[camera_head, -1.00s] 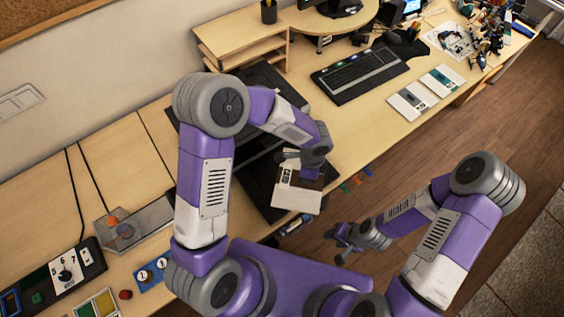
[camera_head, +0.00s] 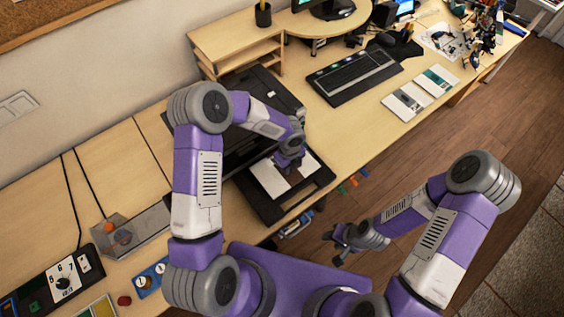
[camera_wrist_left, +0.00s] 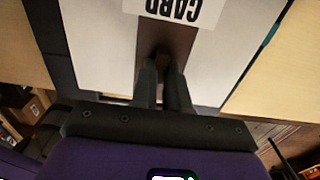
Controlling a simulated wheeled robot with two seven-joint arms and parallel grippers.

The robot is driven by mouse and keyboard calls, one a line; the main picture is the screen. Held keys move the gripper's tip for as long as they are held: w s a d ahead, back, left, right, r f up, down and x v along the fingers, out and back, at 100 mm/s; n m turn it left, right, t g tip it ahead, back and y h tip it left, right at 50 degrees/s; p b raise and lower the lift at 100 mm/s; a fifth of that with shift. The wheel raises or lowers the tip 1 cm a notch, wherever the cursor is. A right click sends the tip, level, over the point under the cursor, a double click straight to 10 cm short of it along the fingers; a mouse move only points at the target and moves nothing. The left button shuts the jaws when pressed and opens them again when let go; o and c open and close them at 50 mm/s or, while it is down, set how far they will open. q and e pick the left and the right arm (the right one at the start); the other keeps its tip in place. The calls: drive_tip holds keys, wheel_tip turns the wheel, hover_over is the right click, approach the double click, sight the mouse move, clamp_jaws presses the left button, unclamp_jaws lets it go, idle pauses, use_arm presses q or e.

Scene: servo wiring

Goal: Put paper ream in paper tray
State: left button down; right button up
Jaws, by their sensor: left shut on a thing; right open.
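The paper ream (camera_head: 270,181) is a white stack with a brown band, and it is over the black paper tray (camera_head: 312,195) that sticks out of the printer. In the left wrist view the ream (camera_wrist_left: 100,45) fills the middle, with an upside-down "CARD" label. My left gripper (camera_head: 287,167) is above the ream; in the left wrist view its fingers (camera_wrist_left: 163,80) are shut on the brown band. I cannot tell whether the ream touches the tray floor. Its middle is partly hidden by the gripper. My right gripper (camera_head: 343,241) is open and empty, in front of the desk edge.
The black printer (camera_head: 262,85) stands behind my left arm. A wooden shelf (camera_head: 235,35) is behind it. A metal box (camera_head: 135,233) and control panels lie to the left.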

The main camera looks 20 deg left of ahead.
use_arm(q)
drive_tip(key=shift+w+a+f, duration=0.45)
drive_tip(key=shift+w+a, duration=0.15)
drive_tip(key=shift+a, duration=0.15)
drive_tip(key=shift+w+a+f, duration=0.55)
drive_tip(key=shift+a+f, duration=0.25)
drive_tip(key=shift+f, duration=0.1)
drive_tip(key=c, duration=1.1)
unclamp_jaws()
wheel_tip(320, 180, up, 12)
drive_tip(key=shift+d+r+p, duration=0.1)
drive_tip(key=shift+p, duration=0.65)
